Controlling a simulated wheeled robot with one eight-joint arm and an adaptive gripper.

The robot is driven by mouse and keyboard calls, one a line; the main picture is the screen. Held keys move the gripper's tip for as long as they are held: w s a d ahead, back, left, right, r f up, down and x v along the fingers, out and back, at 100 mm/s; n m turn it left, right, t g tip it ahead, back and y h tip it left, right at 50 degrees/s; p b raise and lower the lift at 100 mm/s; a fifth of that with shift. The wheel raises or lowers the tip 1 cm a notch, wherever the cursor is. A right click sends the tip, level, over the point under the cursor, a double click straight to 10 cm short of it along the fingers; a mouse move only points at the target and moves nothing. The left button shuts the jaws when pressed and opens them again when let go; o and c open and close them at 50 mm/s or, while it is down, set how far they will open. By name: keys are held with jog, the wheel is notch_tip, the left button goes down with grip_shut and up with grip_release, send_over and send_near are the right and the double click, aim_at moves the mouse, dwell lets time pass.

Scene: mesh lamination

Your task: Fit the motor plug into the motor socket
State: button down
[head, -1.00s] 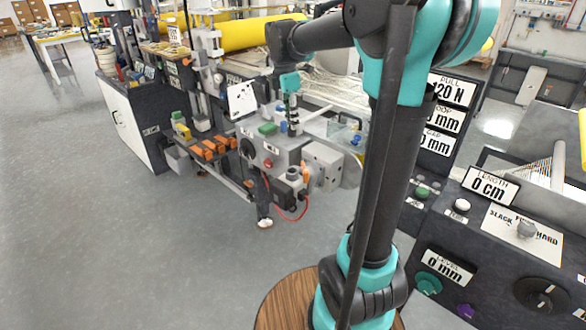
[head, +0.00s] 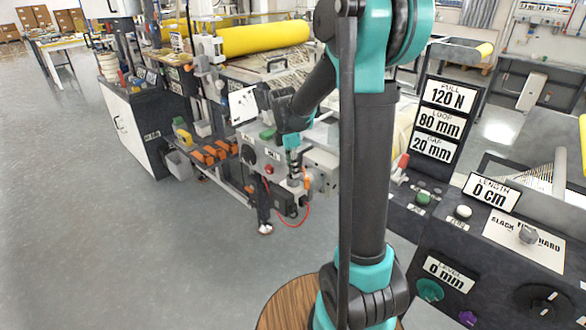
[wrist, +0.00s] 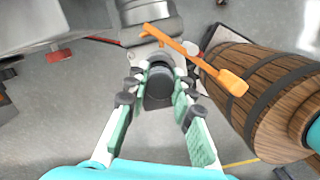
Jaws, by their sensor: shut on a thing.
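My gripper (head: 296,178) is low at the front of the grey machine, beside an orange lever (head: 307,180). In the wrist view my gripper (wrist: 159,88) has its fingers closed on either side of a dark round piece, which I take to be the motor plug (wrist: 160,80). The orange lever (wrist: 190,58) crosses just beyond the fingertips. A black motor box (head: 287,204) with a red cable hangs below in the head view. I cannot make out the motor socket; the gripper and lever may hide it.
A metal cylinder (wrist: 148,18) stands beyond the fingertips in the wrist view. The grey machine (head: 265,160) has a black knob and a red button on its front. Orange blocks (head: 210,153) sit to its left. The floor (head: 150,250) in front is clear.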

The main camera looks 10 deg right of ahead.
jog(key=shift+f, duration=0.15)
jog(key=c, duration=1.3)
grip_release()
notch_tip(320, 180, up, 12)
jog(key=a, duration=0.1)
jog(key=shift+a, duration=0.2)
jog(key=shift+s, duration=0.2)
